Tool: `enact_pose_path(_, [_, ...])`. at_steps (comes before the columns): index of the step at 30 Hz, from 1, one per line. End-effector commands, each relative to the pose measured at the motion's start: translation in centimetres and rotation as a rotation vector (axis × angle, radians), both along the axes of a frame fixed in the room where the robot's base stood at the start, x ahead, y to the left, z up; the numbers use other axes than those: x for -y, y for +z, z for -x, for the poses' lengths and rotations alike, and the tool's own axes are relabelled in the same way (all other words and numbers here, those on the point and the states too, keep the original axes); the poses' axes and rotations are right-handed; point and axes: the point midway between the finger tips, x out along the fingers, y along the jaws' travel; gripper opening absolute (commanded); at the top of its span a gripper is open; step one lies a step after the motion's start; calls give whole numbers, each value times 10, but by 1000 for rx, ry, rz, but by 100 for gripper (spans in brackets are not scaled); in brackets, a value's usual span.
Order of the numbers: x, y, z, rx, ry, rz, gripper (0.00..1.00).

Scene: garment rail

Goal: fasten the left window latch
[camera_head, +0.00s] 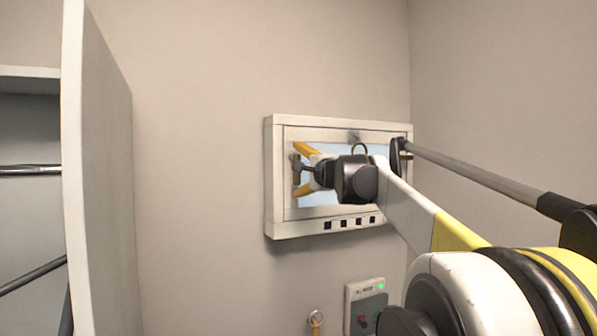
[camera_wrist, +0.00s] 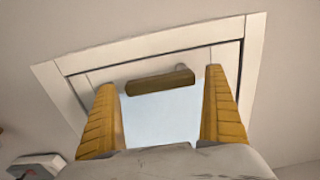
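The window (camera_head: 278,190) is a small pale-framed pane on the wall, and its frame (camera_wrist: 110,57) fills much of the wrist view. The left latch (camera_wrist: 160,83) is a short brownish bar on a round pivot, lying roughly along the left side of the frame. It shows in the head view (camera_head: 296,167) as a small dark upright piece, partly hidden. My gripper (camera_head: 300,172) is at that side of the window. Its two yellow fingers are spread, one beyond each end of the bar, with a small gap at each end in the wrist view (camera_wrist: 163,95).
A brass piece (camera_head: 406,156) at the window's right side is mostly hidden by my arm. A control box (camera_head: 380,288) with a green light is below. A tall white panel (camera_head: 98,170) stands at left; the wall between is bare.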

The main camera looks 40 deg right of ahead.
Motion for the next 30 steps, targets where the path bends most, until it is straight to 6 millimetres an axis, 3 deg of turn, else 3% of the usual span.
enact_pose_path(5, [-2,0,9,0,0,0,100])
enact_pose_path(15, [-18,0,79,0,-2,0,100])
enact_pose_path(21, [-25,0,109,0,-1,0,100])
enact_pose_path(30, [-28,0,118,0,0,0,100])
